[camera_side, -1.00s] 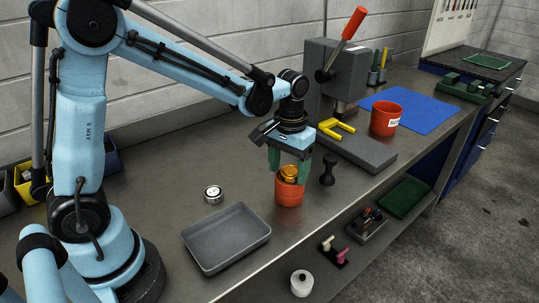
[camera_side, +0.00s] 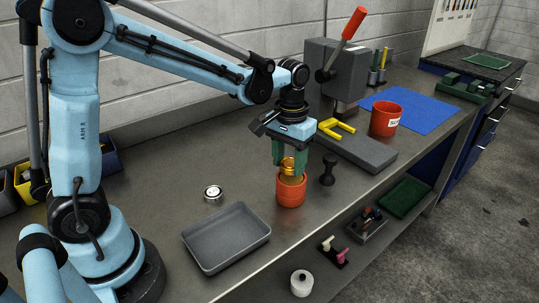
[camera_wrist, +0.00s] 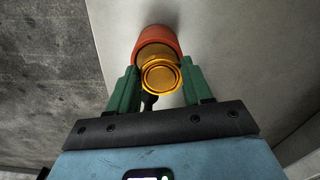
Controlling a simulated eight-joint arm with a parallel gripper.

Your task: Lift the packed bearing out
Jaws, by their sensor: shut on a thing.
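The packed bearing (camera_side: 288,166) is a golden amber ring held between the green fingers of my gripper (camera_side: 290,161). It sits just above the open mouth of an orange-red cup (camera_side: 291,194), whose amber-brown contents show below it. Whether its lower edge is fully clear of the cup is hard to tell. In the wrist view, the bearing (camera_wrist: 161,77) lies between the two fingertips (camera_wrist: 161,84), with the cup (camera_wrist: 155,36) partly behind it. My gripper is shut on the bearing.
A grey tray (camera_side: 226,262) and a silver bearing (camera_side: 213,193) are on the bench to the left. A black spool-shaped piece (camera_side: 328,170) stands right of the cup. A press with a red handle (camera_side: 353,24), yellow fork (camera_side: 338,128) and red bucket (camera_side: 386,118) are behind.

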